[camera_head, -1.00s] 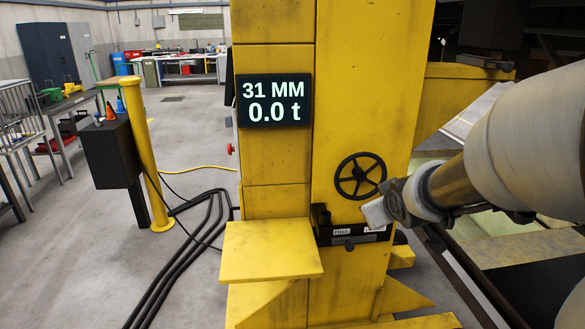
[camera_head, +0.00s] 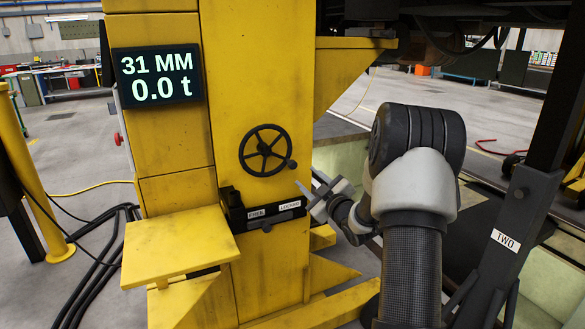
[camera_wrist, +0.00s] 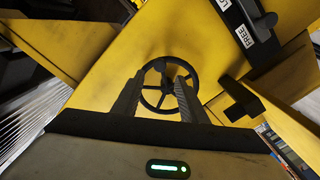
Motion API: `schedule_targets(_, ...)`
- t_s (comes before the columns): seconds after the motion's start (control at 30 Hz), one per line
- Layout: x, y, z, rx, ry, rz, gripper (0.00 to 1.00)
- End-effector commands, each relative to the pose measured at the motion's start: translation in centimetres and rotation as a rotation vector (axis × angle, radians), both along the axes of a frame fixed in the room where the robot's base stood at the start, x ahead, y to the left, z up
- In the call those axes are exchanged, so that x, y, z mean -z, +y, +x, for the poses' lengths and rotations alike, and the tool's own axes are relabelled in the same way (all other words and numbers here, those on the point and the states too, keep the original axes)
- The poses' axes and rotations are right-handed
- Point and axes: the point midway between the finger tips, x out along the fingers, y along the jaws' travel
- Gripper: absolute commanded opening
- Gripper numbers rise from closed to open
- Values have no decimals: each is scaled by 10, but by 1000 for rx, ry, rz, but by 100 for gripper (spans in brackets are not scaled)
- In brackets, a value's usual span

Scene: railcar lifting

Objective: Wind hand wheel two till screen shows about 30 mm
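The black spoked hand wheel (camera_head: 262,152) is on the front of the yellow lifting column (camera_head: 262,60), with a small handle knob at its lower right. The screen (camera_head: 157,76) left of it reads 31 MM and 0.0 t. My gripper (camera_head: 314,193) is right of and below the wheel, apart from it. In the wrist view my gripper (camera_wrist: 158,98) shows two spread fingers with nothing between them. The wheel (camera_wrist: 165,86) appears beyond the fingertips, partly covered by them. A plate reading TWO (camera_head: 505,241) is on a dark post at the right.
Below the wheel, a black lock box (camera_head: 264,214) carries FREE and LOCKED labels and projects near my gripper. A yellow shelf (camera_head: 178,246) juts out at lower left. Black cables (camera_head: 98,262) lie on the floor. The dark post (camera_head: 520,205) stands right of my arm.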

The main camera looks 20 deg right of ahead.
Motion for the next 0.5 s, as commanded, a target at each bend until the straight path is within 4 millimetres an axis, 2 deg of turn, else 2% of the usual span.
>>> schedule_targets(0.1,1,3,28,-4,-2,0,39)
schedule_targets(0.3,1,4,71,-2,-1,1,39)
schedule_targets(0.5,1,4,102,-1,1,2,39)
